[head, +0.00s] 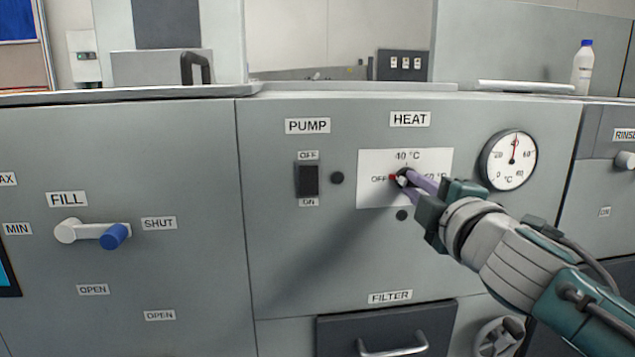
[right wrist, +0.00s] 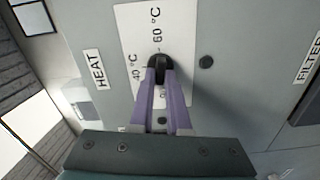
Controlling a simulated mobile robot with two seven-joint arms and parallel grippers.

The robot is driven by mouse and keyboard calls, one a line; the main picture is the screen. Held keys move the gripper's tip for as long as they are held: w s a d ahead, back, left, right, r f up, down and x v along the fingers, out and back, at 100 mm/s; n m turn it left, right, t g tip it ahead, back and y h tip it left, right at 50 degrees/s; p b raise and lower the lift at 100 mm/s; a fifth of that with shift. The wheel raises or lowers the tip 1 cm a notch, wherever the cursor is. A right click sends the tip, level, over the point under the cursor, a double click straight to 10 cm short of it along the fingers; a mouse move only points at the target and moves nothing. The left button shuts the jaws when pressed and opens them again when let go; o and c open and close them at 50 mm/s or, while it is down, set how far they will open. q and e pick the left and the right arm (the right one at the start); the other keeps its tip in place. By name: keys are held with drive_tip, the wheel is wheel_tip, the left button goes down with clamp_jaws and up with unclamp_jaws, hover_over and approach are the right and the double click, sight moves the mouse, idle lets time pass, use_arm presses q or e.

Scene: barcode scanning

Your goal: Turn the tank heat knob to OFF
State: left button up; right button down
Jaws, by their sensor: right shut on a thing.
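The dark tank heat knob (head: 404,173) sits on a white plate (head: 372,198) under the HEAT label. The plate reads OFF at left, 40 °C at top and a partly covered 60 °C at right. A red mark shows at the knob's left side, beside OFF. My right gripper (head: 408,182) reaches in from the right, its purple fingers shut on the knob and hiding part of it. In the right wrist view the black knob (right wrist: 159,66) sits between the fingertips (right wrist: 160,84). My left gripper is not in view.
Left of the plate is the PUMP switch (head: 307,180). A round temperature gauge (head: 508,160) is to the right. The FILL lever (head: 93,232) with its blue end is at far left. Below is the FILTER drawer (head: 340,335) with a handle. The panel front between them is clear.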

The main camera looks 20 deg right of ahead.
drive_tip(key=shift+n, duration=1)
drive_tip(key=c, duration=0.9)
unclamp_jaws()
